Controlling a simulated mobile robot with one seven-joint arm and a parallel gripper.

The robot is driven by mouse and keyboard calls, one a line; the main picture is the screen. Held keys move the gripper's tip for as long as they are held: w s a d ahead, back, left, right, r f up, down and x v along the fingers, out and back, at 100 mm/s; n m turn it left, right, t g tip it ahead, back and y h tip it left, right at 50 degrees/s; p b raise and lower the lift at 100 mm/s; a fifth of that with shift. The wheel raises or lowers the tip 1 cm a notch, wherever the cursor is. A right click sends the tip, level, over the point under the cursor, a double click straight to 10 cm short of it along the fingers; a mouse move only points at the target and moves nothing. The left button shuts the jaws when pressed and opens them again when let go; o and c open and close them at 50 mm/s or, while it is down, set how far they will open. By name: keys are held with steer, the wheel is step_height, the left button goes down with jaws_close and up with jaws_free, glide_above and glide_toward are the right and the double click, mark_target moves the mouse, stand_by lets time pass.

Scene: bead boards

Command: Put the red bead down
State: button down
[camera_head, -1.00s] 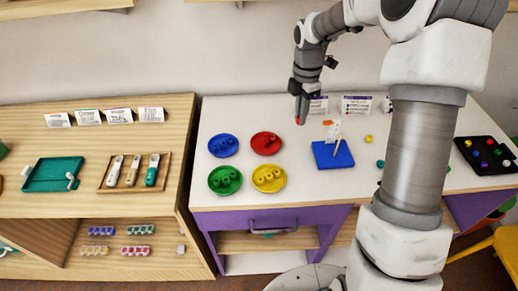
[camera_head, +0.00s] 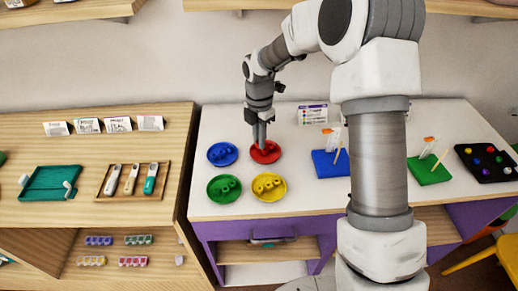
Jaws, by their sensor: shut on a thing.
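My gripper (camera_head: 261,146) points down over the red dish (camera_head: 274,158) on the white table. It is shut on the red bead, which hardly stands out against the red dish at the fingertips. I cannot tell whether the bead touches the dish. The fingers hide part of the dish.
A blue dish (camera_head: 212,161) is to the left, with a green dish (camera_head: 213,197) and a yellow dish (camera_head: 280,193) in front; these hold beads. A blue board (camera_head: 325,170) and a green board (camera_head: 432,178) lie to the right. A black tray (camera_head: 463,152) holds several coloured beads.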

mark_target(259, 158)
steer(key=shift+f, duration=2.05)
steer(key=shift+f, duration=0.1)
steer(key=shift+f+b, duration=0.15)
steer(key=shift+b, duration=0.15)
steer(key=c, duration=1.2)
jaws_free()
